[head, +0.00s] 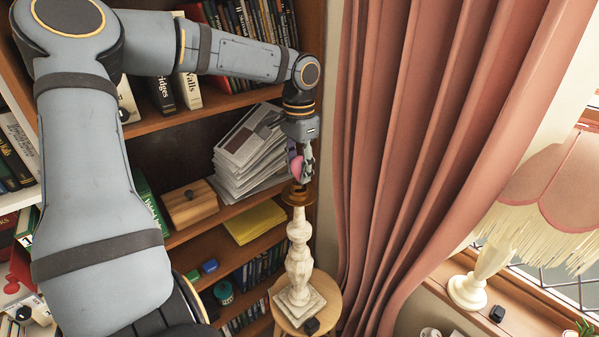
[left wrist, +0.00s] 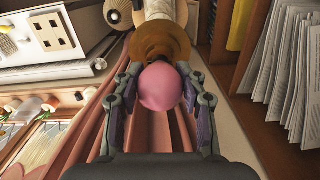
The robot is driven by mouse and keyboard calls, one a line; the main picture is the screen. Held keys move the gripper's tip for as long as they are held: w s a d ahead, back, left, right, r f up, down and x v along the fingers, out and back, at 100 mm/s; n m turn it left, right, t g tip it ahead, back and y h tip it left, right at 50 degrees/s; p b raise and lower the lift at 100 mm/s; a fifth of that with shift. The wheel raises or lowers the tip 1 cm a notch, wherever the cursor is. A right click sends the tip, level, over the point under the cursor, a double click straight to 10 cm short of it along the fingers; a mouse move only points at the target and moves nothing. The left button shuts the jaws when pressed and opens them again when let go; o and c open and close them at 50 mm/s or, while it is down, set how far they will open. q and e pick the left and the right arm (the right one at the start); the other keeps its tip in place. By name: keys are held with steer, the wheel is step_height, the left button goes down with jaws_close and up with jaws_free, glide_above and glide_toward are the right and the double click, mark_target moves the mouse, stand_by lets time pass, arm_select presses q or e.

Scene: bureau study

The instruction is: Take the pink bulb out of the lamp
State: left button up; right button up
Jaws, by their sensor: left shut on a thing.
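The pink bulb (head: 295,164) is between the fingers of my left gripper (head: 302,168), which is shut on it from above. In the left wrist view the bulb (left wrist: 163,87) is round and pink, with a finger of the left gripper (left wrist: 162,100) on each side. The lamp (head: 299,252) has a cream turned column on a square base and a brown collar on top, which also shows in the left wrist view (left wrist: 152,44). The bulb is right above the collar. I cannot tell whether its lower end is in the socket. My right gripper is not in view.
The lamp stands on a small round wooden stool (head: 325,296). A bookcase (head: 179,119) with books, papers and a wooden box (head: 189,205) is close on the left. A pink curtain (head: 420,120) hangs close on the right. Another lamp (head: 470,290) with a fringed shade stands on the sill.

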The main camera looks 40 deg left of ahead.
mark_target(299, 158)
arm_select(q)
steer(key=shift+n, duration=0.3)
steer(key=shift+r, duration=0.1)
steer(key=shift+r, duration=1.4)
steer(key=shift+r, duration=1.75)
steer(key=shift+d, duration=0.1)
